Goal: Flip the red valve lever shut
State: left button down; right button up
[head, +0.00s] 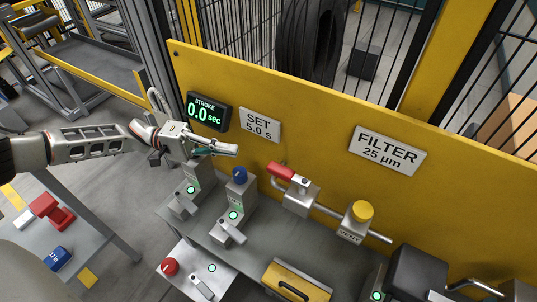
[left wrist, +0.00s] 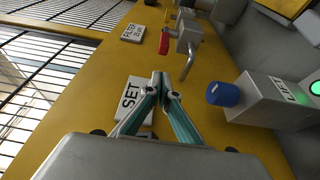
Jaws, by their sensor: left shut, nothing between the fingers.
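The red valve lever (head: 281,172) is mounted on a grey valve body (head: 300,197) on a pipe in front of the yellow panel. In the left wrist view the red lever (left wrist: 164,42) shows beyond my fingertips, near the top middle. My left gripper (head: 236,150) is shut and empty, in front of the panel by the SET sign, to the left of the lever and apart from it. It also shows in the left wrist view (left wrist: 160,78). My right gripper is not in view.
A blue knob (head: 240,176) on a grey block stands below my left gripper. A yellow VENT knob (head: 362,212) is right of the valve. The yellow panel (head: 330,120) stands behind, with a STROKE display (head: 209,112). A side table (head: 85,215) with small parts is at left.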

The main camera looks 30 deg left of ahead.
pick_arm(q)
jog(key=shift+d, duration=0.15)
jog(key=b+x, duration=0.1)
jog(key=x, duration=0.9)
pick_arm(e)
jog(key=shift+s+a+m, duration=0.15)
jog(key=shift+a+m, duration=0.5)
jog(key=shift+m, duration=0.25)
